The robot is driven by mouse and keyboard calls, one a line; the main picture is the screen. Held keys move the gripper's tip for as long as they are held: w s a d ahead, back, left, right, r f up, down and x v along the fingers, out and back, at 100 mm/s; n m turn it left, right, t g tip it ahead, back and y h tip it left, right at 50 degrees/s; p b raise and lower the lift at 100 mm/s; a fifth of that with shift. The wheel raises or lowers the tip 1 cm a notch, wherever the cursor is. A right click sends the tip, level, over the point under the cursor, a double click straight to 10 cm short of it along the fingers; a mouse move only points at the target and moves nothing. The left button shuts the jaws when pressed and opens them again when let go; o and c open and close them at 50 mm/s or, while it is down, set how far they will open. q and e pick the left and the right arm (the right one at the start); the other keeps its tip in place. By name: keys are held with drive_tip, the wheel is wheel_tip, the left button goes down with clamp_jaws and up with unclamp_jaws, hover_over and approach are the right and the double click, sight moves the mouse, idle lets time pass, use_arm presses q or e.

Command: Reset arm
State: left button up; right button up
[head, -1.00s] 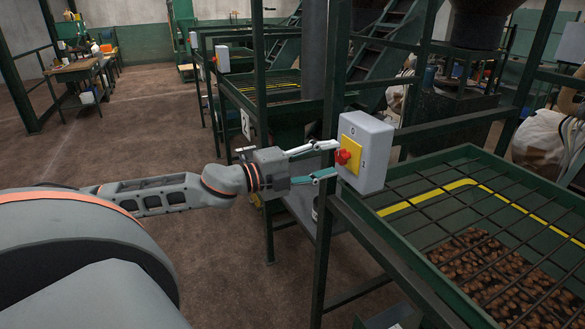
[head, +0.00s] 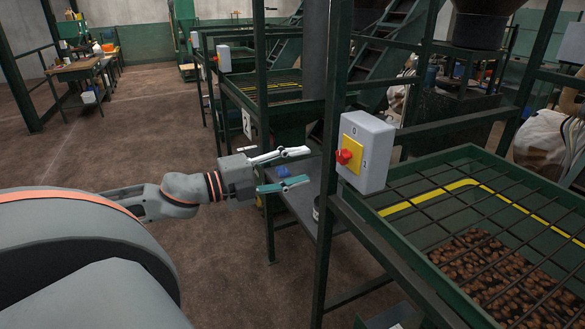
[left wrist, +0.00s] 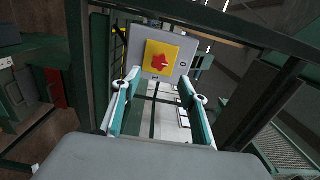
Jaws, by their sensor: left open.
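My left gripper (head: 296,169) is open and empty in the head view. It stands to the left of a grey switch box (head: 373,140), apart from it. The box carries a yellow plate with a red rotary knob (head: 344,157) and is fixed to a green post. In the left wrist view the two fingers (left wrist: 157,92) are spread, with the box (left wrist: 183,58) and its red knob (left wrist: 160,63) beyond them. My right gripper is in neither view.
A green hopper with a bar grate (head: 470,200) holds brown contents at the right. Green posts and a grey shelf (head: 297,203) lie near the gripper. A workbench (head: 78,70) stands far left. The brown floor at the left is mostly clear.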

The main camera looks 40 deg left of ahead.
use_arm(q)
drive_tip(key=shift+s+a, duration=0.15)
drive_tip(key=shift+s, duration=0.3)
drive_tip(key=shift+a+f, duration=0.1)
drive_tip(key=s+a+f+n+y, duration=0.1)
drive_tip(key=a+f+n+y, duration=0.15)
drive_tip(key=f, duration=0.45)
drive_tip(key=s+a+f+n+y, duration=0.2)
drive_tip(key=a+f+n, duration=0.2)
drive_tip(key=f, duration=0.3)
drive_tip(key=s+d+f+n+g+y, duration=0.1)
drive_tip(key=s+d+f+n, duration=0.15)
drive_tip(key=f, duration=0.55)
drive_tip(key=s+d+f+n+g+y, duration=0.15)
drive_tip(key=f+n, duration=0.25)
drive_tip(key=f, duration=0.4)
drive_tip(key=s+d+f+n+g+h, duration=0.1)
drive_tip(key=d+f, duration=0.3)
drive_tip(key=d, duration=0.4)
drive_tip(key=s+d+f+n+g+h, duration=0.1)
drive_tip(key=s+d+f+n, duration=0.1)
drive_tip(key=d+f, duration=0.3)
drive_tip(key=s+d+f+n+g+h, duration=0.1)
drive_tip(key=s+d+f, duration=0.2)
drive_tip(key=d, duration=0.8)
drive_tip(key=shift+s+d+f+n, duration=0.3)
drive_tip(key=shift+f+n, duration=0.1)
drive_tip(key=shift+f, duration=0.5)
